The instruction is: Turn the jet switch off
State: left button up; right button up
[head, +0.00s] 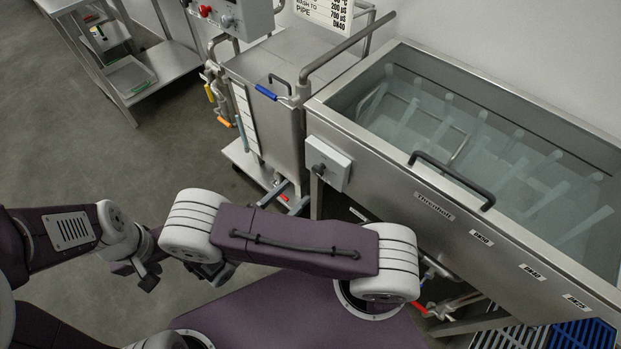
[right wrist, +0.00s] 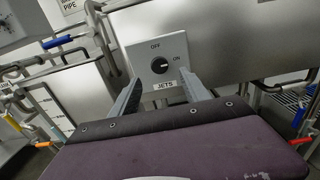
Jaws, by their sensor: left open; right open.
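The jet switch is a black knob (right wrist: 160,65) on a white box labelled JETS, with OFF at the top and ON at the right. Its pointer appears turned toward ON. In the head view the white switch box (head: 328,163) is on the front of the steel tank. My right gripper (right wrist: 162,77) is open in the right wrist view, its fingers either side of the lower part of the box, with nothing between them; I cannot tell whether they touch it. My left gripper (head: 136,274) is open and empty at the lower left, away from the switch.
The water-filled tank (head: 400,52) with a black handle (head: 450,180) stands at the right. A steel cart with a blue-gripped handle (head: 266,92) and pipes stands left of the switch box. The grey floor (head: 110,165) at the left is clear.

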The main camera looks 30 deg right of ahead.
aim_at(316, 172)
jog(key=x, duration=0.9)
jog(key=shift+c, duration=0.2)
jog(key=shift+w, duration=0.1)
grip_shut()
